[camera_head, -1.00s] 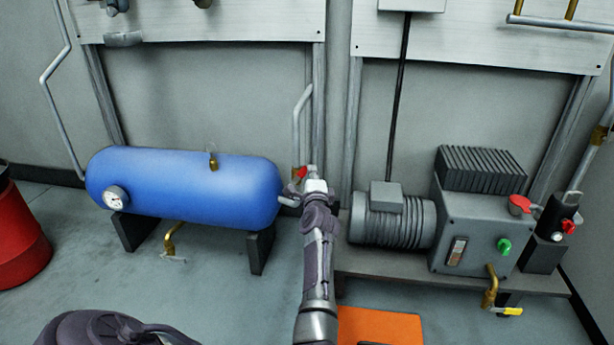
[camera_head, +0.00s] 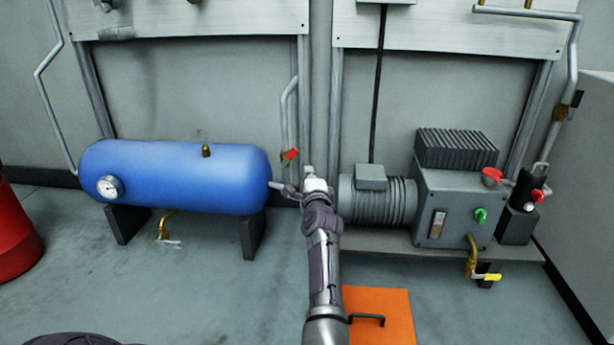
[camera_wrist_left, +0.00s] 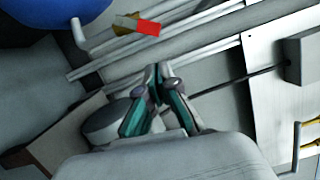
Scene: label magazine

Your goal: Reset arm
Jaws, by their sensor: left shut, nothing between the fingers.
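My left arm rises from the bottom centre of the head view. Its gripper (camera_head: 290,190) is by the right end of the blue tank (camera_head: 175,175), below a small red valve handle (camera_head: 290,154) on a brass fitting of a grey pipe. In the left wrist view the two fingers (camera_wrist_left: 160,70) are together at the tips with nothing held. The red handle (camera_wrist_left: 147,28) is above and left of the fingertips there, apart from them. My right gripper is not in view.
The grey motor (camera_head: 377,202) and the control box (camera_head: 455,205) stand on a bench to the right of the arm. An orange panel with a black handle (camera_head: 380,310) lies on the floor. A red drum (camera_head: 15,235) is at far left. Floor before the tank is clear.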

